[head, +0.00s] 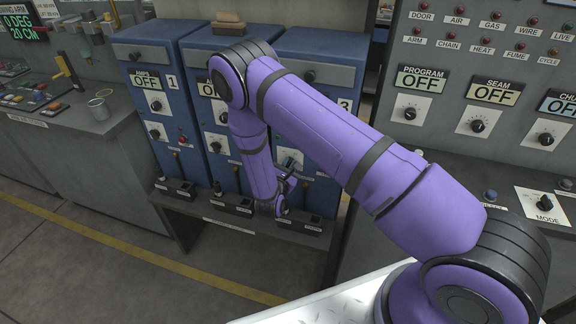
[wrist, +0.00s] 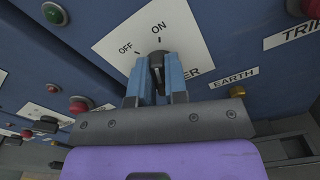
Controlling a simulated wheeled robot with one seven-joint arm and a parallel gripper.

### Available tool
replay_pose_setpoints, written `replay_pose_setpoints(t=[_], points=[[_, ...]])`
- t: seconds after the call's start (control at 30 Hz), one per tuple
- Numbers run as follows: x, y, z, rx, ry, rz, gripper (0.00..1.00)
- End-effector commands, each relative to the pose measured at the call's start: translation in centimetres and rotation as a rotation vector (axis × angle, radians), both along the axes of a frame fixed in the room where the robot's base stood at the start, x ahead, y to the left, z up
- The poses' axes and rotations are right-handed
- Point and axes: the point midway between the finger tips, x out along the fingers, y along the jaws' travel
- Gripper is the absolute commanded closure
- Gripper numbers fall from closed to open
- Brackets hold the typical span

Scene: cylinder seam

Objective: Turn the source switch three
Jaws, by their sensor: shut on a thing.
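The third blue source cabinet (head: 318,50), marked 3, stands behind my arm in the head view, with its front largely hidden. In the wrist view the source switch (wrist: 157,60) is a dark knob on a white plate (wrist: 196,32) printed OFF, ON and a partly covered word. My gripper (wrist: 157,75) has its two blue fingers closed on either side of the knob. The knob's upper end appears to point toward ON. In the head view my gripper (head: 291,164) is low at this cabinet's front, partly hidden by my arm.
In the wrist view a red button (wrist: 78,104) is left and a brass-coloured EARTH knob (wrist: 237,91) right of the plate. Cabinet 1 (head: 150,55) reads OFF. A low ledge (head: 240,225) with dark sockets runs below the cabinets. A grey control panel (head: 440,60) stands at right.

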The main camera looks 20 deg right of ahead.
Motion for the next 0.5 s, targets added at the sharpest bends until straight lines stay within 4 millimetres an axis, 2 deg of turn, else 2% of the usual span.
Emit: replay_pose_setpoints(t=[0.5], points=[[0.08,0.34,0.00,-0.379,0.276,0.002,1.00]])
